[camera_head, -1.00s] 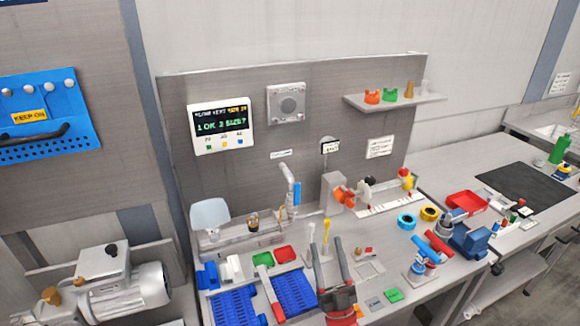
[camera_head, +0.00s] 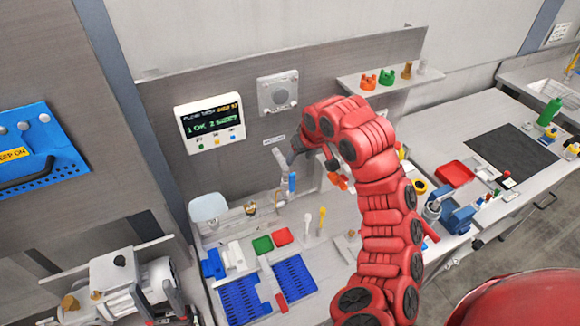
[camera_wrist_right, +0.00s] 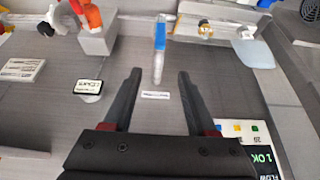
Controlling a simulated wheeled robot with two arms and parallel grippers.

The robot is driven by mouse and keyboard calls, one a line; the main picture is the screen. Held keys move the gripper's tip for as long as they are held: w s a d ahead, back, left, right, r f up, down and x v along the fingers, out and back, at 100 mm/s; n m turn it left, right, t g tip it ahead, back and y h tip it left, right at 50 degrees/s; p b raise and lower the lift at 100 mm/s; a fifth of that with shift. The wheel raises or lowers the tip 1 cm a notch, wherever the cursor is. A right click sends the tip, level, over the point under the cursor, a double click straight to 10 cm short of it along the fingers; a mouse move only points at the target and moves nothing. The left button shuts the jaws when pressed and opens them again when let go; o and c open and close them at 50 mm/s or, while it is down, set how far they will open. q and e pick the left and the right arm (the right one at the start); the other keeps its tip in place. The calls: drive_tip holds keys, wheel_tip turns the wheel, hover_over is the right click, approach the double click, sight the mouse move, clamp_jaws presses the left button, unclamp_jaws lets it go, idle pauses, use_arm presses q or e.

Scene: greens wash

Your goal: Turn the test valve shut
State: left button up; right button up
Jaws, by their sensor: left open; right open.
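A grey upright pipe with a blue sleeve (camera_head: 292,182) stands at the back of the bench; it also shows in the right wrist view (camera_wrist_right: 160,36). Right of it is a grey block (camera_wrist_right: 98,40) with an orange-red fitting (camera_wrist_right: 88,12), partly hidden by my arm in the head view. I cannot tell which is the test valve. My right gripper (camera_head: 292,151) is open and empty, close to the pipe's top; in the wrist view the pipe's end shows between its fingertips (camera_wrist_right: 159,76), contact unclear. My left gripper (camera_head: 160,300) is open at the lower left.
A wall display (camera_head: 210,118) and a round-faced grey box (camera_head: 279,94) are on the back panel. A hanging tag (camera_wrist_right: 90,87) is near the gripper. My right arm hides the bench's middle.

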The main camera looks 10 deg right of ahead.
drive_tip(key=s, duration=0.1)
drive_tip(key=b, duration=0.7)
approach(293, 179)
drive_tip(key=shift+g, duration=0.3)
drive_tip(key=p+x, duration=0.1)
drive_tip(key=x, duration=0.2)
drive_tip(key=p+x, duration=0.1)
drive_tip(key=x, duration=0.3)
drive_tip(key=p+x, duration=0.1)
drive_tip(key=x, duration=0.2)
drive_tip(key=shift+w+f+p, duration=0.2)
drive_tip(key=shift+w+p, duration=0.1)
drive_tip(key=shift+w, duration=0.15)
drive_tip(key=shift+w+f, duration=0.2)
drive_tip(key=shift+f, duration=0.35)
clamp_jaws()
